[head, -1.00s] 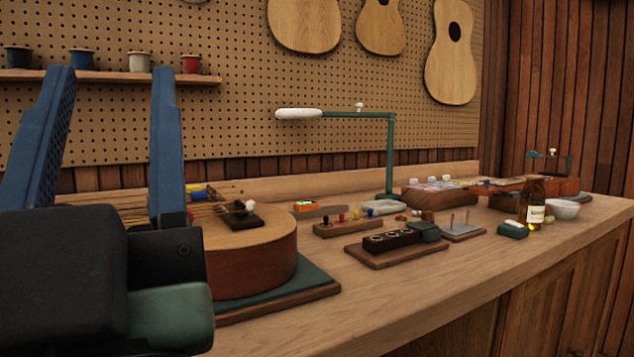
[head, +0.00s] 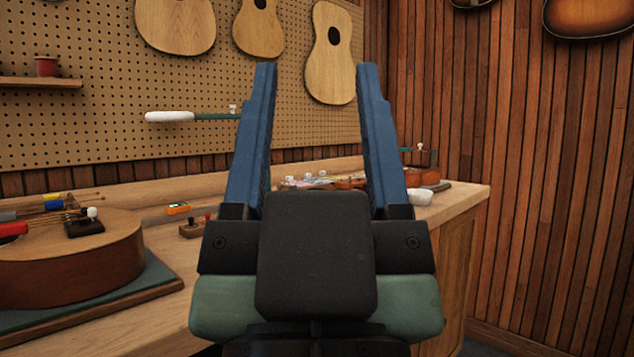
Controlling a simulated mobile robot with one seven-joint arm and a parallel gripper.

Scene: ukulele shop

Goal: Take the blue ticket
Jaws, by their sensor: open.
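My gripper (head: 317,70) is open and empty. Its two blue fingers point up in the middle of the head view, in front of the workbench. Between and behind the fingers, a row of small pale and coloured pieces (head: 305,181) lies on the far part of the bench. They are too small and too partly hidden to tell whether one is the blue ticket. The gripper's body hides much of the middle of the bench. My gripper is well apart from these pieces.
A ukulele body (head: 70,262) rests on a green mat (head: 142,287) at the left. A white bowl (head: 419,197) is near the bench's right end. Floor shows beyond that end.

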